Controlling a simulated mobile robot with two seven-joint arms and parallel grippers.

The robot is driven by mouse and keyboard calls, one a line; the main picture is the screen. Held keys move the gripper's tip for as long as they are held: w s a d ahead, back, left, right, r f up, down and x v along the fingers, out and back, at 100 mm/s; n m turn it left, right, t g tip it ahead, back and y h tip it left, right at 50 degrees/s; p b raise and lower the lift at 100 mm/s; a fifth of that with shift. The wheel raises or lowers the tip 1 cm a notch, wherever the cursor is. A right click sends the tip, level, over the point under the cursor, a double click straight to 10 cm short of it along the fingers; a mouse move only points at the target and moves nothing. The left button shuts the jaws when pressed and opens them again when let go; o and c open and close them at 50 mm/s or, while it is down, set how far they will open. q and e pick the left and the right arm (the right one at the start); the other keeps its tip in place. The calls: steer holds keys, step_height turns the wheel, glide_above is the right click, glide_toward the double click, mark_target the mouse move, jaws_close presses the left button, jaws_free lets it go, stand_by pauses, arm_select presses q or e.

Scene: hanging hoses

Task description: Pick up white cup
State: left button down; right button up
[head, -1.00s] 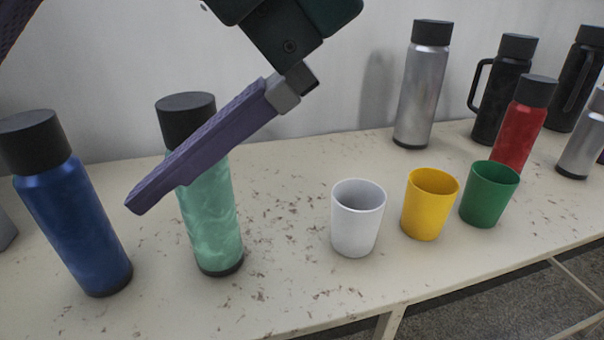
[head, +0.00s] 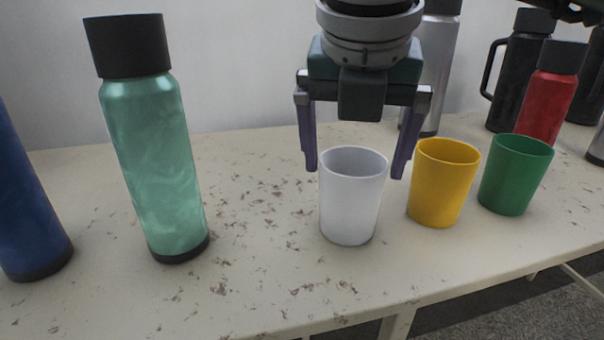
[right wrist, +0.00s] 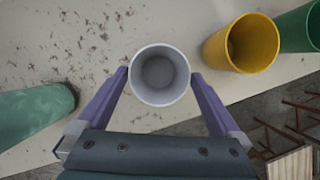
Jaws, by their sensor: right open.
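The white cup (head: 350,205) stands upright on the table, left of a yellow cup; it also shows from above in the right wrist view (right wrist: 160,75). My right gripper (head: 355,172) is open, with its purple fingers pointing down on either side of the white cup's upper part. In the right wrist view its fingertips (right wrist: 159,76) lie left and right of the cup's rim, with no clear contact seen.
A yellow cup (head: 442,185) stands close to the right finger, with a green cup (head: 515,175) beyond it. A teal bottle (head: 155,165) stands to the left, a silver bottle (head: 435,75) behind the gripper. The table's front edge is near.

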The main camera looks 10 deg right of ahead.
steer(key=shift+x, duration=1.3)
steer(key=c, duration=1.1)
steer(key=shift+r, duration=0.1)
